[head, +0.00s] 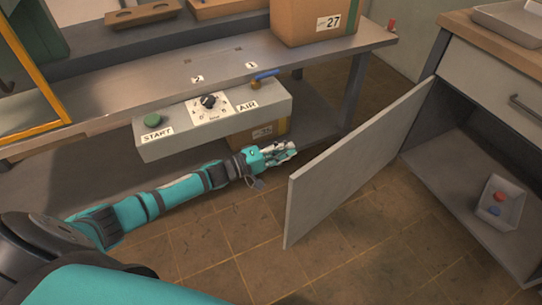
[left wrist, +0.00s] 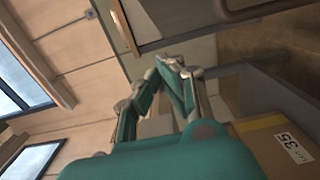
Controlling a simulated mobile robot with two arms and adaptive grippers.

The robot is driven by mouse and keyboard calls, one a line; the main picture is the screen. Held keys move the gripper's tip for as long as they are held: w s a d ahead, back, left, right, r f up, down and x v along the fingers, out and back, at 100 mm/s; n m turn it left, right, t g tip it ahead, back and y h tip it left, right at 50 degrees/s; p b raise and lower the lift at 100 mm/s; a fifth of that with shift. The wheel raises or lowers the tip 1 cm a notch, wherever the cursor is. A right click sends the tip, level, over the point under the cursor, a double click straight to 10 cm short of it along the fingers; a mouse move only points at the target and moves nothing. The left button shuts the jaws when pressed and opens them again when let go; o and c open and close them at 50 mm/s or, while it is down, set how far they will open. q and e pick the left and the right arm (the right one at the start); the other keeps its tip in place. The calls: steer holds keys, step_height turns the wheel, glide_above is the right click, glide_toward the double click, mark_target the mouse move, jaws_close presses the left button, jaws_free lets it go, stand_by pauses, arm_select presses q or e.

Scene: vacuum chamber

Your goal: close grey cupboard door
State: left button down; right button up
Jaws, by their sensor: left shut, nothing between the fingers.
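The grey cupboard door (head: 350,165) stands wide open in the head view, swung out from the cupboard at the right. Its free edge points toward me. My left gripper (head: 292,148) is shut and empty, just left of the door's free edge and near its top. It appears apart from the door. In the left wrist view the left gripper's fingers (left wrist: 172,68) are closed together with nothing between them. My right gripper is not in view.
The open cupboard holds a small tray (head: 500,203) with red and blue items. A workbench (head: 120,104) with a control box (head: 180,135) stands at the left. A box labelled 35 (left wrist: 285,150) sits on its lower shelf. Tiled floor (head: 370,265) beside the door is clear.

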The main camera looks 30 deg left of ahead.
arm_select(q)
steer(key=shift+s+d, duration=0.2)
steer(key=shift+d, duration=0.9)
steer(key=shift+s+d, duration=0.15)
steer(key=shift+d, duration=0.95)
steer(key=shift+d, duration=0.1)
